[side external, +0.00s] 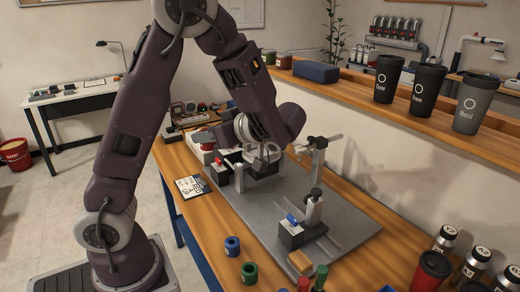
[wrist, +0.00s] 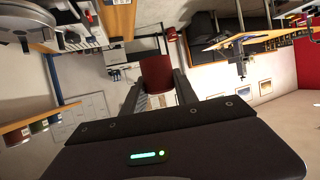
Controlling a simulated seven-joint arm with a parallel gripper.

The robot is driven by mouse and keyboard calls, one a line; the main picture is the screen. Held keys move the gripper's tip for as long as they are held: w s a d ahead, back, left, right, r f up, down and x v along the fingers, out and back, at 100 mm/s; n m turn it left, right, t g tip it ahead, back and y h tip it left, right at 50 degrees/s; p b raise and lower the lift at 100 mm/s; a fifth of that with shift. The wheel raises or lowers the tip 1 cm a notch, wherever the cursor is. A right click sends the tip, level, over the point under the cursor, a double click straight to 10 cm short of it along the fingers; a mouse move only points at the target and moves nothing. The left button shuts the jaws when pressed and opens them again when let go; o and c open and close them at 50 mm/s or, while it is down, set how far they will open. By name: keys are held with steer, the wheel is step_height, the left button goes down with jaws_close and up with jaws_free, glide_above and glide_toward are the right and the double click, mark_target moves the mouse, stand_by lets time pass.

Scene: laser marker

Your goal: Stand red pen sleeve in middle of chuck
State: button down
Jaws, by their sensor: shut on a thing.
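The red pen sleeve (wrist: 157,72) shows in the wrist view as a dark red cylinder between the two fingers of my gripper (wrist: 157,92). In the side view my gripper (side external: 222,166) is at the far left end of the grey base plate (side external: 345,229), pointing left. A small red patch (side external: 219,160) at its fingers appears to be the sleeve, held above the bench. A grey block fixture (side external: 291,237) with a blue piece (side external: 292,219) on top stands on the plate's near part. I cannot tell for certain which part is the chuck.
A post with a dark knob (side external: 314,205) stands beside the block, and a taller stand (side external: 318,165) is behind it. A blue ring (side external: 232,246) and a green ring (side external: 249,272) are on the bench front. Tumblers (side external: 425,92) line the back shelf. Dark bottles (side external: 446,239) stand at right.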

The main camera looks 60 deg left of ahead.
steer(key=shift+w+a+r, duration=0.1)
steer(key=shift+w+r, duration=0.05)
steer(key=shift+r, duration=0.5)
steer(key=shift+w+r, duration=0.1)
steer(key=shift+r, duration=0.5)
steer(key=w+a+m+t, duration=0.4)
steer(key=w+a+t, duration=0.15)
steer(key=w, duration=0.55)
steer(key=w+a+m+t, duration=0.4)
steer(key=w+a, duration=0.3)
steer(key=w, duration=0.4)
steer(key=f, duration=1.5)
steer(key=shift+w+a, duration=0.3)
steer(key=shift+w, duration=0.1)
steer(key=shift+f, duration=0.1)
steer(key=c, duration=0.9)
jaws_free()
steer(key=shift+f, duration=0.1)
steer(key=shift+c, duration=0.2)
